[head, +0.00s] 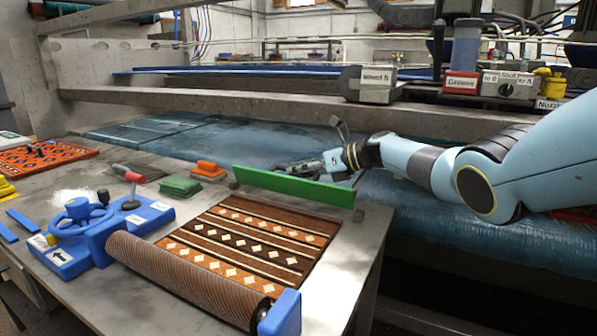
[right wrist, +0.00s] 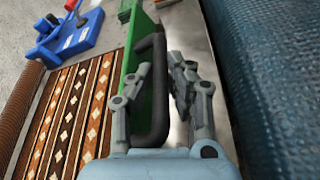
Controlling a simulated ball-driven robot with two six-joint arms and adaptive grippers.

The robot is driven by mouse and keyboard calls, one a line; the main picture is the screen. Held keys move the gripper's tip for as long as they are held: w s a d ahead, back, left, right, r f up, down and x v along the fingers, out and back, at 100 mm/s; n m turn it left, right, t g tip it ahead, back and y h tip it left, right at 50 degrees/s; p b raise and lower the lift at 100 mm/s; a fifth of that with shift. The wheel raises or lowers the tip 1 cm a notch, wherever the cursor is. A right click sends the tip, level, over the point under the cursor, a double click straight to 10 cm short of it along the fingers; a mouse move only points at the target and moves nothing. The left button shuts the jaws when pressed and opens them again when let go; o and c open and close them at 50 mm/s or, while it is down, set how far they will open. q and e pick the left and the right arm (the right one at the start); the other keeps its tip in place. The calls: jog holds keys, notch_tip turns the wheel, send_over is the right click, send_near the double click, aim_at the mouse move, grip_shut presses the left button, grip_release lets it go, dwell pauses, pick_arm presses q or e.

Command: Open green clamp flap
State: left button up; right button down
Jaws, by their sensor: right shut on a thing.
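The green clamp flap (head: 290,186) is a long bar standing on edge along the far side of the patterned rug (head: 225,236). In the right wrist view the flap (right wrist: 132,58) has a black loop handle (right wrist: 160,122) on its outer face. My right gripper (head: 300,168) is behind the flap in the head view, partly hidden by it. In the right wrist view its fingers (right wrist: 156,84) are on both sides of the handle, shut on it. My left gripper is out of view.
A brown roller (head: 190,280) lies along the rug's near side, beside blue wheel housing (head: 75,230). A green block (head: 180,186) and an orange brush (head: 208,170) sit left of the flap. Blue wet bed (head: 430,215) lies beyond the table edge.

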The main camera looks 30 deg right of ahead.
jog(key=c, duration=1.3)
grip_release()
jog(key=shift+r, duration=0.1)
notch_tip(320, 180, up, 10)
jog(key=shift+f, duration=0.1)
